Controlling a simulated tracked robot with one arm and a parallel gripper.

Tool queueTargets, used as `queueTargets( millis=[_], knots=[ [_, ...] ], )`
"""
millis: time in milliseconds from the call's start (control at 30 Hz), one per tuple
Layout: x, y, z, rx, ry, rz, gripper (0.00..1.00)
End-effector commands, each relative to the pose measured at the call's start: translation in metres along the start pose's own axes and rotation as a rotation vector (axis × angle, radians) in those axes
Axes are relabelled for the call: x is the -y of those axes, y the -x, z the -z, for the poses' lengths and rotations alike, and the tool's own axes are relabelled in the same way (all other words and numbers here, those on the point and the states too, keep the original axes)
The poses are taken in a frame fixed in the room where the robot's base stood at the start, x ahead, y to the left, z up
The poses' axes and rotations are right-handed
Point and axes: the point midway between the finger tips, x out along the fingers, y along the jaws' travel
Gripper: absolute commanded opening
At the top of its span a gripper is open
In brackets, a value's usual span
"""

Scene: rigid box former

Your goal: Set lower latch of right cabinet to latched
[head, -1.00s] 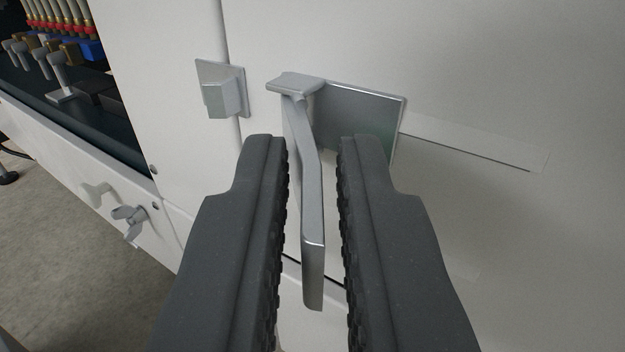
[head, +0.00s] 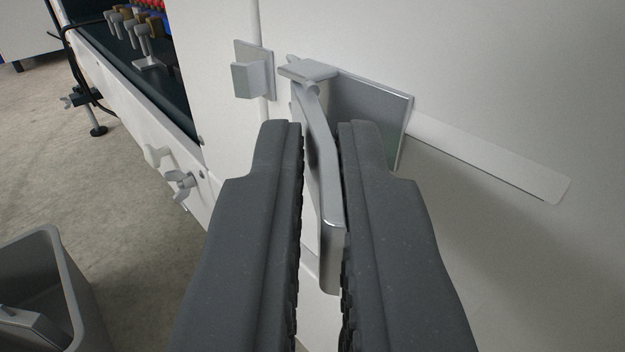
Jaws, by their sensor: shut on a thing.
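The lower latch of the right cabinet is a metal lever handle (head: 322,160) on a square plate (head: 375,118), fixed to the white cabinet door (head: 480,75). The handle sticks out from the door toward me. A small metal catch (head: 252,72) sits to the left, across the door seam, and the lever's hinged end lies just right of it with a gap between. My gripper (head: 324,135) is shut on the handle, one dark ribbed finger on each side. The fingers hide part of the handle's lower sides and the door behind.
A grey bin (head: 60,270) stands on the floor at lower left. Wing-nut knobs (head: 178,183) stick out from the white machine frame on the left. A row of valves (head: 145,40) stands behind the frame. A pale strip (head: 490,160) runs along the door at right.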

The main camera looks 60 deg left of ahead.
Motion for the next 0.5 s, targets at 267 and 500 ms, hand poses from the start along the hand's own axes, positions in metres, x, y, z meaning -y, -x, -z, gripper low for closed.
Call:
queueTargets(
  millis=[267,500],
  knots=[
    [-0.0125,0.001,-0.002,-0.001,0.008,0.115,0.0],
    [-0.0162,-0.0002,0.0006,-0.002,0.008,0.191,0.0]
  ],
)
